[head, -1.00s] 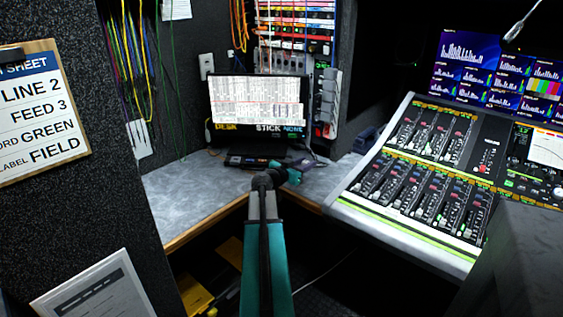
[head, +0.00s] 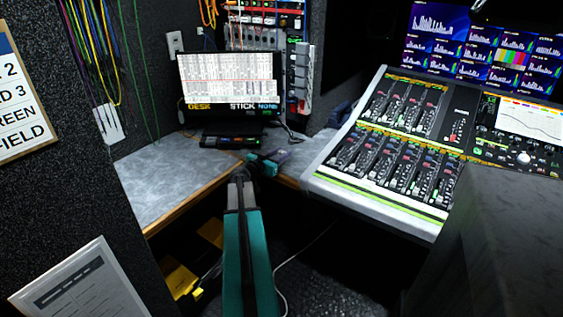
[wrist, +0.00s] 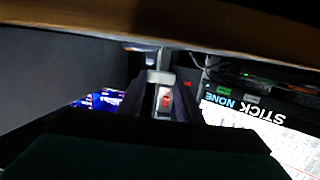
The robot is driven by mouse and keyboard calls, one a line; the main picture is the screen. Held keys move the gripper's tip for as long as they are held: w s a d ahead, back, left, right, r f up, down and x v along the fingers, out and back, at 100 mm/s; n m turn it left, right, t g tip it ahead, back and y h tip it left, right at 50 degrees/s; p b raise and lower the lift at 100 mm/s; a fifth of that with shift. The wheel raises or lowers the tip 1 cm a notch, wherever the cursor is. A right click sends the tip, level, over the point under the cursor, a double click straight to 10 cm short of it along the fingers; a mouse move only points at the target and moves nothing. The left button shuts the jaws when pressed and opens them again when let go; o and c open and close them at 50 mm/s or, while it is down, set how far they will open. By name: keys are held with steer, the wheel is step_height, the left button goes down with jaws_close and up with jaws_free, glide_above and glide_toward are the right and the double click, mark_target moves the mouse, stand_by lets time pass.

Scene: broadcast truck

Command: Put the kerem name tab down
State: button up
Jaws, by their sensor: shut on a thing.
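In the wrist view my gripper's dark fingers (wrist: 160,95) are shut on a small pale piece with a red mark (wrist: 164,99), taken to be the kerem name tab. No name can be read on it. In the head view the tab cannot be made out. I cannot tell how high it is held above the desk.
A mixing console (head: 400,150) is at right. Cables hang at back left. The desk's left part is clear.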

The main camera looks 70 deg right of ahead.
steer(key=shift+f, duration=1.85)
steer(key=shift+f+b, duration=0.15)
steer(key=shift+b, duration=0.15)
steer(key=o, duration=1)
steer(key=shift+r+p, duration=0.2)
steer(key=shift+p, duration=0.2)
steer(key=shift+b+v, duration=0.8)
steer(key=shift+v, duration=5.25)
steer(key=shift+s, duration=0.1)
steer(key=shift+f, duration=0.1)
